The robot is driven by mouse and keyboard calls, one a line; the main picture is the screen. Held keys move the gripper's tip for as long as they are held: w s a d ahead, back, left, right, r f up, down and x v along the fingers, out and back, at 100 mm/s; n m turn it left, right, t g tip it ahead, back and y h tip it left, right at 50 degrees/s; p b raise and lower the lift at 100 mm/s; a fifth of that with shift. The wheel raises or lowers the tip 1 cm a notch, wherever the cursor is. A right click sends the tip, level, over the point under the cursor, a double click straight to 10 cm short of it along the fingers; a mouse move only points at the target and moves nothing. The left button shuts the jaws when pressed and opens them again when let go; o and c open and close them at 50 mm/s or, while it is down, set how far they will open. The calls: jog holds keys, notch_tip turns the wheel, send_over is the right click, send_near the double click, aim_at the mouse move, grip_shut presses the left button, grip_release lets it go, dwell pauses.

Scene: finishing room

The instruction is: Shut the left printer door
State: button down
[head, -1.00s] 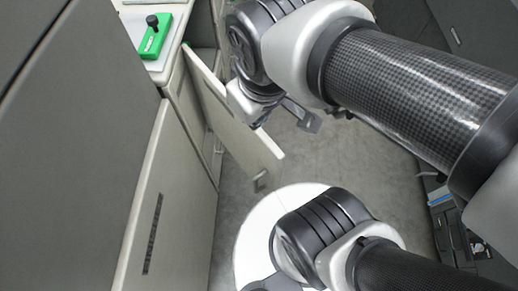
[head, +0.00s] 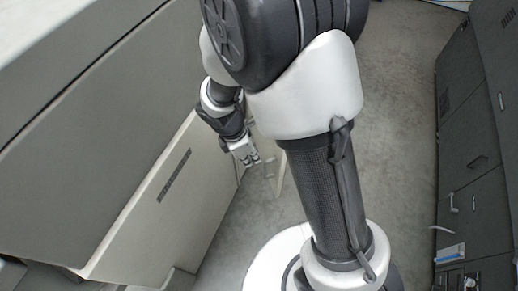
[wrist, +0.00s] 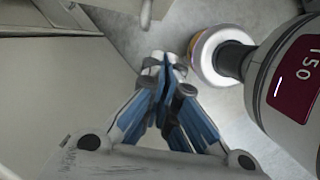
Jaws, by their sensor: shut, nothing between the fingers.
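The left printer door is a cream panel (head: 281,178) that stands out into the aisle in the head view. Most of it is hidden behind my arm; a short strip with a small handle (head: 269,167) shows. My gripper (head: 255,162) points down just left of this strip, close to the handle side; I cannot tell whether it touches the door. In the wrist view my gripper (wrist: 164,72) has its blue-sided fingers together with nothing between them. A pale handle-like bar (wrist: 146,14) shows at the top of that view, beyond the fingertips.
The printer's cream lower panel (head: 150,205) with a dark vent runs along the left. Dark grey cabinets (head: 470,130) with handles line the right, one holding white and blue items (head: 450,253). Grey floor (head: 392,130) between them is clear.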

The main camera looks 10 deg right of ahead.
jog(key=d+f+b, duration=0.4)
jog(key=d+f, duration=0.2)
jog(key=f, duration=0.2)
jog(key=shift+w+f, duration=0.3)
jog(key=shift+f, duration=0.05)
jog(key=shift+d, duration=0.2)
